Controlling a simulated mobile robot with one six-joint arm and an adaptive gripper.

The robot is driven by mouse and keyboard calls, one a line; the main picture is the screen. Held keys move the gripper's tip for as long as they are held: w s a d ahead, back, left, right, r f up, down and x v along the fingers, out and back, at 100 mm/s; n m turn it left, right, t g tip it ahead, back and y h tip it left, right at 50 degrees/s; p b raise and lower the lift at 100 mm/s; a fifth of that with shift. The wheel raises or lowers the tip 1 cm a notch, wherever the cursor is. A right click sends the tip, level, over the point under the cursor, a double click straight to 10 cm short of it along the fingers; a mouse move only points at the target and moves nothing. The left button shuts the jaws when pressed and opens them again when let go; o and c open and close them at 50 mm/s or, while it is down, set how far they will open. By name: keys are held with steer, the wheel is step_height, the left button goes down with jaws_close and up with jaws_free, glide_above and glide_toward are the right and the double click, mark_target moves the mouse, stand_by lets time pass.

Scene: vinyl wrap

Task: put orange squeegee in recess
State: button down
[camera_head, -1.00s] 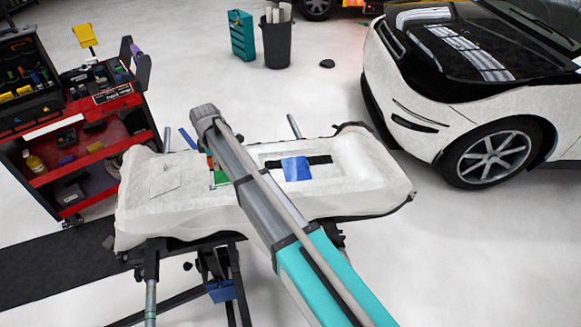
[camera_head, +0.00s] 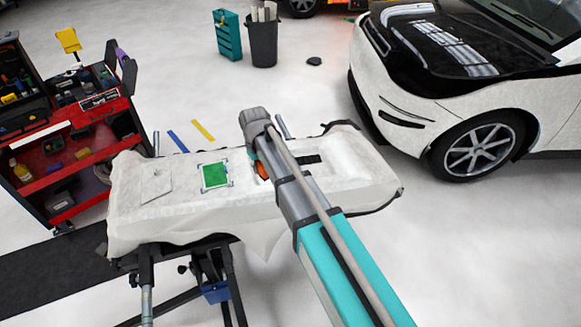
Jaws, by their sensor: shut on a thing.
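The orange squeegee (camera_head: 262,171) shows as a small orange patch at the left edge of my arm, over the white-covered bumper (camera_head: 360,178). My gripper (camera_head: 254,160) is mostly hidden behind my arm and is shut on the squeegee. The recess is a light-framed hollow with a dark slot (camera_head: 311,159) in the bumper's top. Its right end shows beside my arm; its middle is covered. The gap between squeegee and recess cannot be told.
A blue strip (camera_head: 178,141) and a yellow strip (camera_head: 203,130) show behind the bumper. A red tool cart (camera_head: 75,150) stands left, a white car (camera_head: 430,110) right.

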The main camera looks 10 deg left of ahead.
steer(key=d+m, duration=0.2)
steer(key=d, duration=0.1)
steer(key=d+m, duration=0.1)
steer(key=shift+s+d+r+m, duration=0.25)
steer(key=shift+s+r+m, duration=0.05)
steer(key=shift+m, duration=0.1)
steer(key=w+a+f+b, duration=0.2)
steer(key=w+f+b, duration=0.1)
steer(key=w, duration=0.1)
steer(key=w+a+f+b, duration=0.2)
steer(key=w+f, duration=0.1)
steer(key=w+a+f+b, duration=0.2)
steer(key=w+f+b, duration=0.1)
steer(key=w, duration=0.1)
steer(key=shift+w+a+b, duration=0.1)
steer(key=shift+w+b, duration=0.25)
steer(key=shift+f, duration=0.15)
steer(key=shift+w+a+f+b, duration=0.2)
steer(key=shift+w+f+b, duration=0.2)
steer(key=shift+f+b, duration=1.5)
steer(key=shift+b, duration=0.1)
